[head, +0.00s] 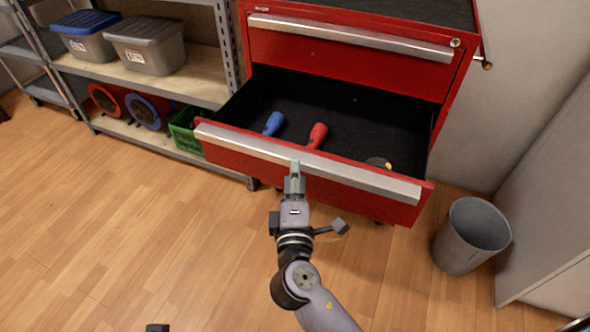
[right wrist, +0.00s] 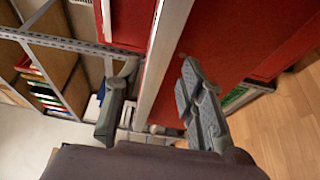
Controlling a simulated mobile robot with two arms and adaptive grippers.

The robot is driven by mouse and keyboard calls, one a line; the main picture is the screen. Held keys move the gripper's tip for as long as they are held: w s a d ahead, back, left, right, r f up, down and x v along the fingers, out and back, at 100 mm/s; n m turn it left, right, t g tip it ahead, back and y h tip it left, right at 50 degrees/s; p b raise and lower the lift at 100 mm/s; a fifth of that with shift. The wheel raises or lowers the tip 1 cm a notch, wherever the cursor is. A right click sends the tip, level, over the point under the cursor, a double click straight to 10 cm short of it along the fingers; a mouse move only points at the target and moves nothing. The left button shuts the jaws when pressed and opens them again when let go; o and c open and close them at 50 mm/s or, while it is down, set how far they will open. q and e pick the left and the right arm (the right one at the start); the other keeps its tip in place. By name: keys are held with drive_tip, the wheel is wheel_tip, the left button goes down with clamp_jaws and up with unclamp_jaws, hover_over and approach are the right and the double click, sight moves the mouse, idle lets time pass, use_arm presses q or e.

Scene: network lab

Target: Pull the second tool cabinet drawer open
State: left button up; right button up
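The red tool cabinet (head: 350,66) stands at the top of the head view. Its second drawer (head: 310,176) is pulled well out, showing a black-lined inside. Its silver handle strip (head: 370,181) runs along the top of the drawer front; the strip also shows in the right wrist view (right wrist: 163,60). The top drawer (head: 345,58) is shut. My right gripper (head: 295,168) is at the middle of the handle strip. In the right wrist view its fingers are spread, with the strip between them; firm contact does not show. My left gripper is not clearly visible.
In the drawer lie a blue-handled tool (head: 273,123), a red-handled tool (head: 318,134) and a small round item (head: 378,162). A grey bin (head: 471,236) stands right of the drawer. Metal shelving (head: 190,84) with boxes stands left. The wooden floor (head: 120,225) in front is clear.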

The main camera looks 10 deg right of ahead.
drive_tip(key=v, duration=1)
drive_tip(key=shift+w+d, duration=0.1)
drive_tip(key=shift+d, duration=0.05)
